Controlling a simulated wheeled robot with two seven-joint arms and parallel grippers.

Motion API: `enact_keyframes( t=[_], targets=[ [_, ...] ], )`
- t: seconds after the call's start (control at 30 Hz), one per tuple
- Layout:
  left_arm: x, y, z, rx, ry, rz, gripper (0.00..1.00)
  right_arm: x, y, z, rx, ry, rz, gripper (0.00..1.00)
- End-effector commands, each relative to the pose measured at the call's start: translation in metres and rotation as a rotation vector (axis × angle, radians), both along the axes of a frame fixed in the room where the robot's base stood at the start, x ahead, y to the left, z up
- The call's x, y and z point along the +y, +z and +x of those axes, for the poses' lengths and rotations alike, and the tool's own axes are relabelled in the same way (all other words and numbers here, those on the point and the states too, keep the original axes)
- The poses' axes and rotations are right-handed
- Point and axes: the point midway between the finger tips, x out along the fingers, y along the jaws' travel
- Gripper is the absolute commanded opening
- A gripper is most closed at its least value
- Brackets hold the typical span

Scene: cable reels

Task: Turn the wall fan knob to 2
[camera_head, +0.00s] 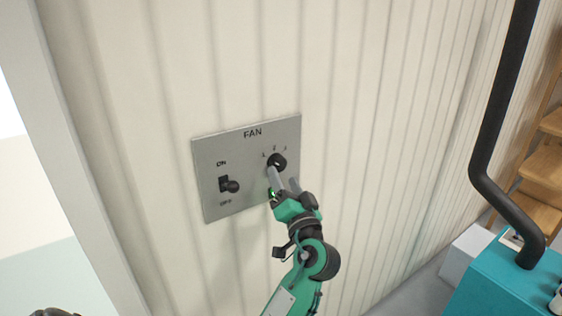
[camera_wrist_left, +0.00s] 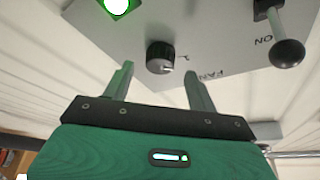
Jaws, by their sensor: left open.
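A grey fan panel (camera_head: 215,150) marked FAN is on the ribbed wall. Its round black knob (camera_head: 277,161) is at the panel's right, with small number marks above it. In the left wrist view the knob (camera_wrist_left: 159,54) has a white mark on its lower right rim, toward the FAN lettering; I cannot tell which number it points at. My left gripper (camera_head: 284,179) is just below the knob in the head view. In the left wrist view my left gripper (camera_wrist_left: 158,86) is open, its fingers spread to either side of the knob, apparently not touching it.
A black toggle switch (camera_head: 230,185) between ON and OFF sits left of the knob; it also shows in the left wrist view (camera_wrist_left: 287,50). A green light (camera_wrist_left: 118,4) glows on the panel. A teal machine (camera_head: 500,285) with a black pipe (camera_head: 487,150) stands at right.

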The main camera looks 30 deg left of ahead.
Motion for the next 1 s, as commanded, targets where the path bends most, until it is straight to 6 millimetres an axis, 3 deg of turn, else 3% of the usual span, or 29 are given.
enact_keyframes(
  t=[0.03, 0.23, 0.6, 0.83, 1.0],
  targets=[
    [0.007, 0.007, 0.005, 0.0, 0.002, 0.004, 0.58, 0.0, 0.008, 0.0, 0.0, 0.0, 0.0, 0.33],
    [0.024, 0.011, 0.018, 0.001, 0.001, 0.002, 0.58, 0.0, 0.017, 0.001, -0.001, 0.0, 0.0, 0.33],
    [0.028, 0.01, 0.021, 0.002, 0.0, -0.001, 0.58, 0.0, 0.018, 0.003, -0.003, 0.0, 0.001, 0.33],
    [0.028, 0.01, 0.021, 0.001, 0.0, 0.0, 0.15, 0.0, 0.018, 0.003, -0.003, 0.001, 0.0, 0.33],
    [0.028, 0.01, 0.021, 0.005, 0.0, 0.0, 0.14, -0.001, 0.019, 0.003, -0.003, 0.001, -0.001, 0.33]
  ],
)
